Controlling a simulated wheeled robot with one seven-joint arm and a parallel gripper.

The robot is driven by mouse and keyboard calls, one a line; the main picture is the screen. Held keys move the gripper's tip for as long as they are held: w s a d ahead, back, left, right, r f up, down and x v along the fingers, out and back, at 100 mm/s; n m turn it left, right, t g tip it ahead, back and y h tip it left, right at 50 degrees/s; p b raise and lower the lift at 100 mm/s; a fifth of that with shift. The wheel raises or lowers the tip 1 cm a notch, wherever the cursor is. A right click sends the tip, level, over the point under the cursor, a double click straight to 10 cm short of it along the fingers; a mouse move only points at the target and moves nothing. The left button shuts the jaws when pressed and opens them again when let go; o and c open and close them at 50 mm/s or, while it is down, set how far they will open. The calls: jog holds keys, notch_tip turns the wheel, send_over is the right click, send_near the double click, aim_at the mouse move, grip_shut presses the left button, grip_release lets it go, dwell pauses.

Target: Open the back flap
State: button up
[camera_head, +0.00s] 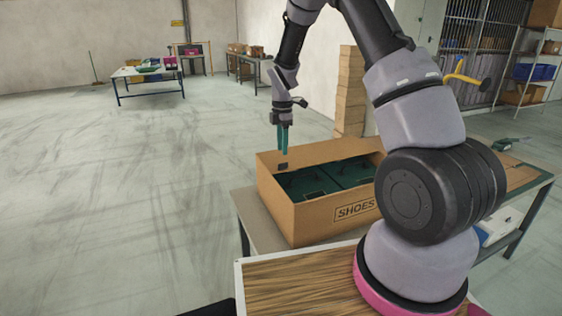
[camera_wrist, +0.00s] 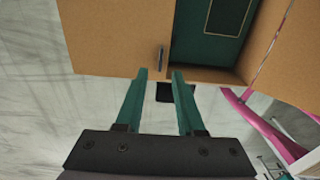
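An open-topped cardboard box (camera_head: 310,215) marked SHOES stands on a table, with dark green lidded boxes (camera_head: 308,184) inside. A brown cardboard panel (camera_head: 315,153) runs along its back edge, and I take it for the back flap. In the wrist view a broad cardboard panel (camera_wrist: 110,35) bears a small dark handle (camera_wrist: 161,57) near its edge beside the green interior. My gripper (camera_head: 283,152) points down over the box's back left corner. In the wrist view its teal fingers (camera_wrist: 160,75) are apart, with the handle lined up ahead of the gap; contact cannot be told.
A wood-grain surface (camera_head: 290,285) lies in front of the box. Stacked cartons (camera_head: 349,90) stand behind it. A green tool (camera_head: 508,143) lies on the table at right. Open floor (camera_head: 130,200) spreads to the left, and a far table (camera_head: 150,73) stands well away.

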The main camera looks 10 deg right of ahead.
aim_at(283, 161)
notch_tip(283, 161, down, 6)
jog(key=shift+f, duration=0.15)
jog(key=shift+c, duration=0.3)
grip_shut()
dwell(1.3)
